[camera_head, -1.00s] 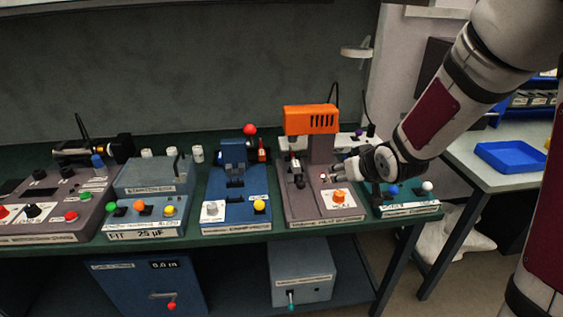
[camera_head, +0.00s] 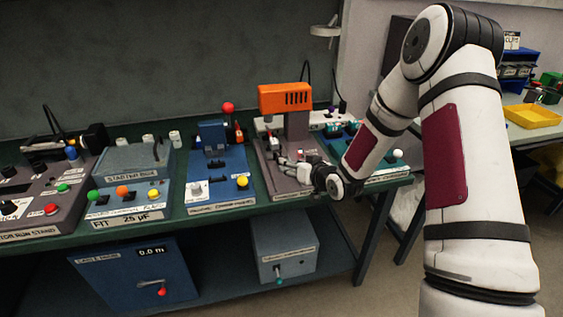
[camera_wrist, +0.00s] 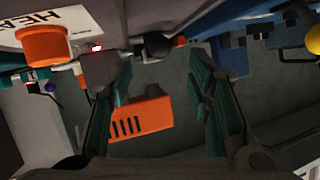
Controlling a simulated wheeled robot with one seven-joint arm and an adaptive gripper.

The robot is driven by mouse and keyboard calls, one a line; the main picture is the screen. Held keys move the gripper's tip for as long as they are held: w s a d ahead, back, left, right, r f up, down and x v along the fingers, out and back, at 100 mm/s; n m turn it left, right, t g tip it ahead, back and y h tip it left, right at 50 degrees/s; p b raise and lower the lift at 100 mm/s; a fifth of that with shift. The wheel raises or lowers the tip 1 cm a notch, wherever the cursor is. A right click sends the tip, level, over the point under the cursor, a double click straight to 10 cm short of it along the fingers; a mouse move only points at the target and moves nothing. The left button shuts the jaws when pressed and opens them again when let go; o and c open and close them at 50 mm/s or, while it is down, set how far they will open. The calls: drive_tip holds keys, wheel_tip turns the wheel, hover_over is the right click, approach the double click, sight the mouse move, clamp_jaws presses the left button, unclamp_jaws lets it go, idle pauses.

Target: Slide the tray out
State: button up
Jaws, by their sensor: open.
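The orange-headed machine (camera_head: 285,98) stands on a grey-mauve base on the bench. My gripper (camera_head: 290,165) is low in front of its column, over the base, and hides part of it. In the wrist view my gripper (camera_wrist: 158,80) has its two teal fingers wide apart with nothing held. A black round knob (camera_wrist: 157,45) shows between and beyond the fingers. A small mauve block (camera_wrist: 108,58) is close to the left finger. The orange head also shows in the wrist view (camera_wrist: 142,118). No part is clearly marked as the tray; I cannot tell which it is.
A blue station (camera_head: 222,165) stands left of the machine, and a teal station (camera_head: 385,170) right. In the wrist view an orange button (camera_wrist: 43,45) is at the left. A grey box (camera_head: 283,243) sits on the lower shelf. A yellow tray (camera_head: 532,115) lies on the side table.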

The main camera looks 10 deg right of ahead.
drive_tip(key=x, duration=0.8)
drive_tip(key=shift+b, duration=0.3)
clamp_jaws()
